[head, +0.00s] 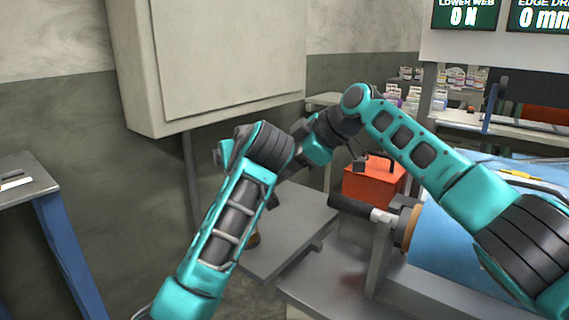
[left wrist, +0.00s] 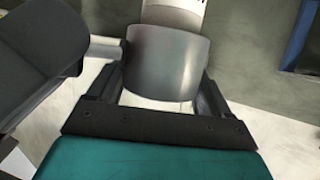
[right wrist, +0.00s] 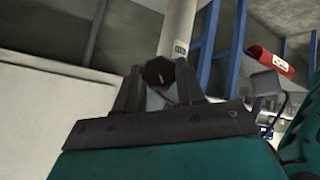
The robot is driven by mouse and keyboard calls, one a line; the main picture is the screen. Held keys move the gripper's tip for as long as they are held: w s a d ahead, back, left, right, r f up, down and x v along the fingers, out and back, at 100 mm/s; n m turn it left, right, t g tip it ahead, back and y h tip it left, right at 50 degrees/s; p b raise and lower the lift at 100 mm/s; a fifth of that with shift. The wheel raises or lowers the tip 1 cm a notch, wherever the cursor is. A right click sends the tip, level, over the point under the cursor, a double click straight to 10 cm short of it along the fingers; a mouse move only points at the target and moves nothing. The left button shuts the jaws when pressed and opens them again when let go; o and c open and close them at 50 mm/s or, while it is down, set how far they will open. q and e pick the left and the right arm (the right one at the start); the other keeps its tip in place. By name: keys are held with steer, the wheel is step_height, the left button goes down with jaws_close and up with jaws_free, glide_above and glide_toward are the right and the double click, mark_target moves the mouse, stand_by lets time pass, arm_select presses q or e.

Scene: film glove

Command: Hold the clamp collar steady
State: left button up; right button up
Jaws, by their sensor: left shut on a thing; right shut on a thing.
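In the left wrist view, a smooth grey cylindrical piece (left wrist: 165,62), which looks like the clamp collar, sits between the fingers of my left gripper (left wrist: 163,84). A pale tube (left wrist: 174,13) with a label runs on behind it. In the right wrist view, my right gripper (right wrist: 158,90) is shut on a small dark knob (right wrist: 158,72), with a pale labelled post (right wrist: 178,30) rising behind it. I cannot tell whether the knob belongs to the collar. In the head view my forearms and wrists cover both grippers and what they hold.
A grey table (head: 285,225) stands below my wrists. An orange box (head: 374,187) and a roller with blue film (head: 450,245) are to the right. A large pale cabinet (head: 225,60) hangs on the wall behind. Screens (head: 465,15) read 0 N and 0 mm.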

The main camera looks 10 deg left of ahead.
steer(key=shift+w+d, duration=0.1)
steer(key=shift+d, duration=0.05)
stand_by(0.3)
steer(key=o, duration=1.1)
steer(key=shift+c, duration=0.2)
steer(key=v, duration=1.2)
